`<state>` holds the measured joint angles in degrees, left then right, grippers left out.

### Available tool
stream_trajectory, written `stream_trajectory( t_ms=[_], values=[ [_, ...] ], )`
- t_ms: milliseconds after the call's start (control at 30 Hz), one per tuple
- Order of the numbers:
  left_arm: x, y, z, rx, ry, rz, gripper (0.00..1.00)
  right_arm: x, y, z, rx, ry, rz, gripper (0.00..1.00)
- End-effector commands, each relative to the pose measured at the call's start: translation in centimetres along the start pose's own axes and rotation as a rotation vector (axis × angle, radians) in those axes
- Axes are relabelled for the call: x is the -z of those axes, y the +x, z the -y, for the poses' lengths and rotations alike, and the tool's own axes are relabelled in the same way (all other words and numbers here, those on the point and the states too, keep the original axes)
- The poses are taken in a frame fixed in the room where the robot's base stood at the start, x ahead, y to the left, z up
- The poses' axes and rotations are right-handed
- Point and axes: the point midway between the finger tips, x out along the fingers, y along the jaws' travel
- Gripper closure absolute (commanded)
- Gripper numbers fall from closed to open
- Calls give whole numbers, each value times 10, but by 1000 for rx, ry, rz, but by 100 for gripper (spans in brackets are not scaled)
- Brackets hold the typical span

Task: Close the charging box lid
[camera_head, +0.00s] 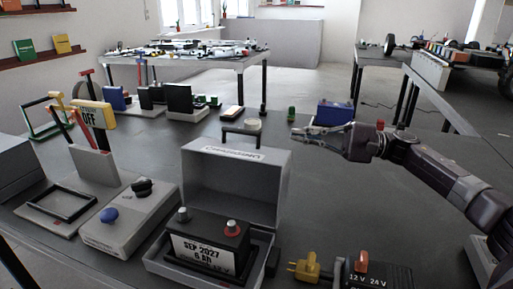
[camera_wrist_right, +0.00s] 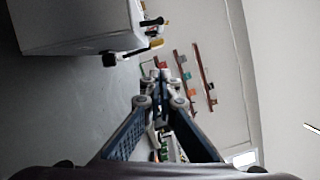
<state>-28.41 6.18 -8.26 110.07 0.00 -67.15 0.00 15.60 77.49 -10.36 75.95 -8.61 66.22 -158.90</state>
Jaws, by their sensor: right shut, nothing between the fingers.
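The grey charging box (camera_head: 151,262) stands on the dark table at front centre. Its lid (camera_head: 232,184) is open and upright behind it, with a label along the top edge. A black battery (camera_head: 210,238) with two posts sits in the box. My right gripper (camera_head: 297,137) reaches in from the right, shut and empty, in the air just right of the lid's upper corner and apart from it in the picture. Its shut fingers show in the right wrist view (camera_wrist_right: 160,98); a pale grey body (camera_wrist_right: 75,25) is at upper left there. My left gripper is not in view.
A grey unit with a blue knob (camera_head: 122,222) stands left of the box. A yellow plug (camera_head: 304,266) and a 12 V/24 V switch (camera_head: 362,268) are at front right. Several boxes stand along the back edge. Table right of the lid is mostly clear.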

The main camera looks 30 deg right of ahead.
Motion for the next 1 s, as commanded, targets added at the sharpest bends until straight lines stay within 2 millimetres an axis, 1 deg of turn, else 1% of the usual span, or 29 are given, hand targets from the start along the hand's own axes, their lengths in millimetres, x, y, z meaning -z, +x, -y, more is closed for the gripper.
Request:
stream_trajectory(
  t_ms=[33, 167, 267, 533, 867, 1000],
  values=[
    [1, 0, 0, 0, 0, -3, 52, 1, 0, -3, 0, -1, 0, 100],
    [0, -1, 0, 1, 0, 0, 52, 0, 4, -2, 1, -2, 2, 100],
    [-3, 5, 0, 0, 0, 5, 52, 0, 13, -1, 3, 0, 3, 100],
    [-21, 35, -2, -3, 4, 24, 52, -2, 54, 1, 2, -3, 5, 100],
    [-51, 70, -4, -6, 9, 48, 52, -1, 104, 1, 2, -2, 4, 100],
    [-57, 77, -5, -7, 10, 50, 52, -18, 104, -3, -4, 1, 1, 100]
  ],
)
